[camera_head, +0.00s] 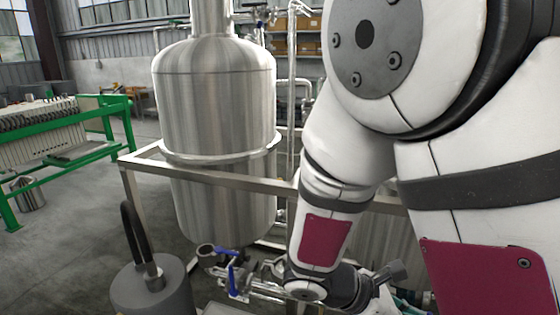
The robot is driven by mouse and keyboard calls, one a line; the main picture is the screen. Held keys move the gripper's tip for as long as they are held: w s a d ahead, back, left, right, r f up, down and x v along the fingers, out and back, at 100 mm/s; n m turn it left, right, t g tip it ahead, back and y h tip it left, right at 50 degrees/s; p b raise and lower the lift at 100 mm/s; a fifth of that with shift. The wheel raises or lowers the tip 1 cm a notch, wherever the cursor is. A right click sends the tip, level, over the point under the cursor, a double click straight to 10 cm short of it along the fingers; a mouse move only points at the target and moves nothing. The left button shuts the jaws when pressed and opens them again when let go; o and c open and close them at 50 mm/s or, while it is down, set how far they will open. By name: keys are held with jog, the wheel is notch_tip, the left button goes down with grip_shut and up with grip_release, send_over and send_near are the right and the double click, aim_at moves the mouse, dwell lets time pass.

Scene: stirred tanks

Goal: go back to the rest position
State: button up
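My white arm with dark red panels fills the right side of the head view. It bends down to a dark wrist near the bottom edge, right of the blue-handled valve (232,275). No fingertips of my gripper can be made out there, so I cannot tell whether it is open, shut or holding anything. The lower right is partly hidden by my arm. A tall steel tank (215,110) stands upright in a metal frame (160,165) left of my arm.
A grey cylinder with a black looped handle (152,290) stands at the bottom left. Pipework runs under the tank towards my wrist. A green-framed filter press (60,135) stands at the far left. Bare concrete floor (60,255) lies between the press and the tank frame.

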jog(key=s+a+r+m+t+y, duration=0.2)
jog(key=s+r+m+y, duration=0.3)
jog(key=r+m, duration=0.3)
jog(key=s+a+r+m+t+y, duration=0.2)
jog(key=s+r+m+y, duration=0.3)
jog(key=r+m, duration=0.3)
jog(key=shift+s+a+m+t+y, duration=0.15)
jog(key=shift+a+m+t+y, duration=0.3)
jog(key=shift+m+y, duration=0.5)
jog(key=shift+h, duration=0.25)
